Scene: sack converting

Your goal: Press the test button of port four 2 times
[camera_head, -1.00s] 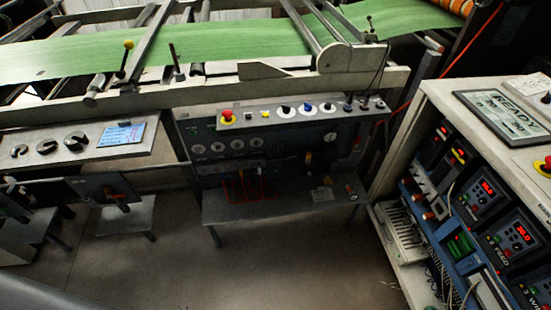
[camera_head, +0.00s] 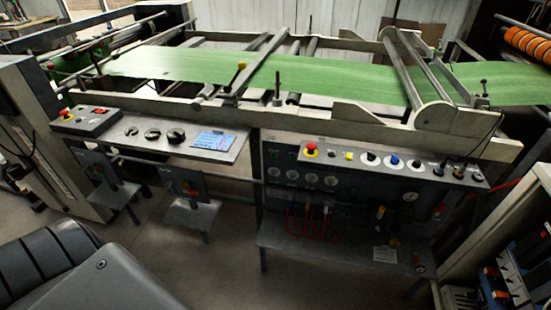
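I cannot make out a test button or a label for port four. A dark control panel (camera_head: 340,175) stands in the middle right under the machine. Neither gripper shows.
A green web (camera_head: 240,71) runs across the machine. A bench with black knobs (camera_head: 152,134) and a blue sheet (camera_head: 213,141) is left of the panel. A shelf (camera_head: 335,251) juts out below the panel.

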